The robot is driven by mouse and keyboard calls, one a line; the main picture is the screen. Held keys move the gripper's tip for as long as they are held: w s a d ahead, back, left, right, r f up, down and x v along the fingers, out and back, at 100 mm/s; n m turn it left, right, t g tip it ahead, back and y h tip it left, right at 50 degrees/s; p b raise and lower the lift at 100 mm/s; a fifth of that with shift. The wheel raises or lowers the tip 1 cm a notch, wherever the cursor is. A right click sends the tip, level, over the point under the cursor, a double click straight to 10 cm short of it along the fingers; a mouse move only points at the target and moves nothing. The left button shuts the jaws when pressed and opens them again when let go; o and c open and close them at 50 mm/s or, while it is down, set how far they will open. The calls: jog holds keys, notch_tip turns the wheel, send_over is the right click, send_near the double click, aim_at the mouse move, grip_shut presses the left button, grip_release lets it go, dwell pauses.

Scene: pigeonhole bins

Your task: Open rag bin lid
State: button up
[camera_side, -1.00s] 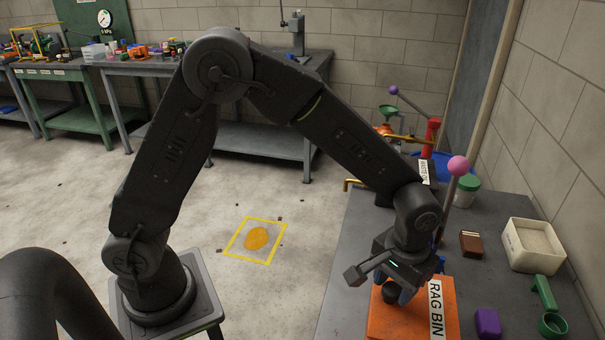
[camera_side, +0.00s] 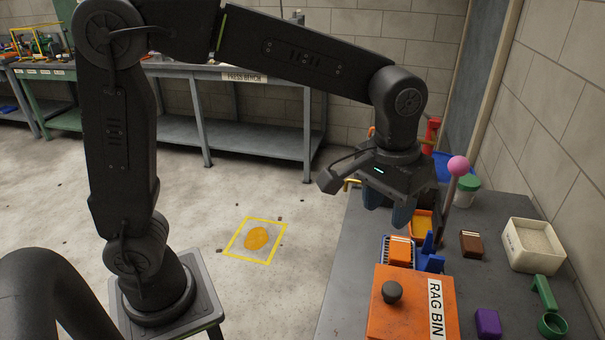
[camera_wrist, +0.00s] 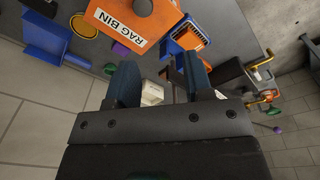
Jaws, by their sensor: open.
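The orange rag bin (camera_side: 412,318) stands at the front of the grey bench, with a white RAG BIN label along its right side. A round black knob (camera_side: 392,291) stands on its flat orange top, which looks closed. In the wrist view the orange top (camera_wrist: 100,22) and its label show at the upper edge, with the knob (camera_wrist: 138,6) partly cut off. My gripper (camera_side: 388,210) is open and empty, its blue fingers pointing down. It is above and behind the bin, clear of the knob. The open fingers (camera_wrist: 158,66) also show in the wrist view.
A pink-knobbed lever (camera_side: 457,167) rises beside my gripper. A brown block (camera_side: 471,244), white box (camera_side: 531,262), purple block (camera_side: 487,322) and green scoop (camera_side: 543,293) sit right.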

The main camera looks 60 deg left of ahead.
jog(key=s+a+r+m+t, duration=0.1)
jog(key=s+a+r+t, duration=0.2)
jog(key=s+a, duration=0.6)
jog(key=shift+s+a, duration=0.15)
jog(key=shift+a, duration=0.1)
jog(key=shift+s, duration=0.1)
